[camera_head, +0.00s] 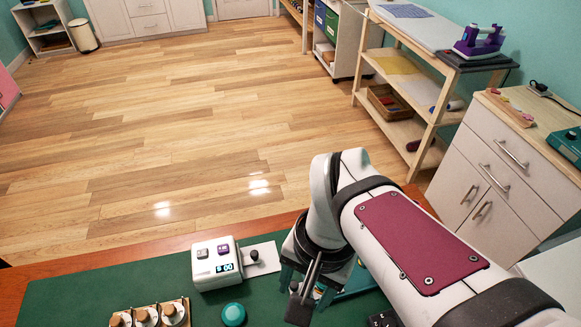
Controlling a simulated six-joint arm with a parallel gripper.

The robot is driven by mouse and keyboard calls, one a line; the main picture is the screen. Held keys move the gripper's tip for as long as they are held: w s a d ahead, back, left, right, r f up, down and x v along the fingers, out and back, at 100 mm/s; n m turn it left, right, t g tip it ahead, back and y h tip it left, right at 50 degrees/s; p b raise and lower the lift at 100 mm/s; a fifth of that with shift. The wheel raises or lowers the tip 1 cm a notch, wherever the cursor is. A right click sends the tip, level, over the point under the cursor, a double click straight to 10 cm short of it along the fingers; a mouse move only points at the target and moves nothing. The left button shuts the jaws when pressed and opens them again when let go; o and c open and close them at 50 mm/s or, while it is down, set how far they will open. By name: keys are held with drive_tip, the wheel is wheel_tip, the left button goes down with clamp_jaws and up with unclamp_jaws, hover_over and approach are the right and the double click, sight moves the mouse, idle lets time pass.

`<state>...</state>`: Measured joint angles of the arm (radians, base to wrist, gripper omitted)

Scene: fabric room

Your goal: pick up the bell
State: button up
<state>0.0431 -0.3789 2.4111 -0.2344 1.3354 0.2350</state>
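A round teal dome (233,314) lies on the green mat at the bottom of the view. It may be the bell, but I cannot tell for sure. No other clear bell shape shows. My gripper (308,301) points down over the mat, to the right of the dome and apart from it. Its dark fingers are partly hidden by my arm, and I cannot tell whether they are open or hold anything. Small teal parts show around the fingers.
A white device (215,263) with a display and a metal plate stands behind the dome. Several round-topped pieces sit in a wooden holder (150,313) at the left. The green mat (75,290) is bare at far left. A teal-edged item lies partly behind my arm.

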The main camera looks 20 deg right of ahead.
drive_tip(key=w+d+f+m, duration=0.2)
drive_tip(key=w+d+m, duration=0.15)
drive_tip(key=w, duration=0.35)
drive_tip(key=w+d+f+m+h, duration=0.1)
drive_tip(key=w+d+f+m, duration=0.25)
drive_tip(key=w, duration=0.35)
drive_tip(key=w+d+f+m, duration=0.2)
drive_tip(key=w+d+m, duration=0.1)
drive_tip(key=w+m, duration=0.3)
drive_tip(key=shift+n, duration=0.6)
drive_tip(key=f, duration=0.5)
drive_tip(key=w+f, duration=0.1)
drive_tip(key=f, duration=0.9)
drive_tip(key=shift+w+a+f, duration=0.1)
drive_tip(key=shift+w+a, duration=0.2)
drive_tip(key=shift+w, duration=0.05)
clamp_jaws()
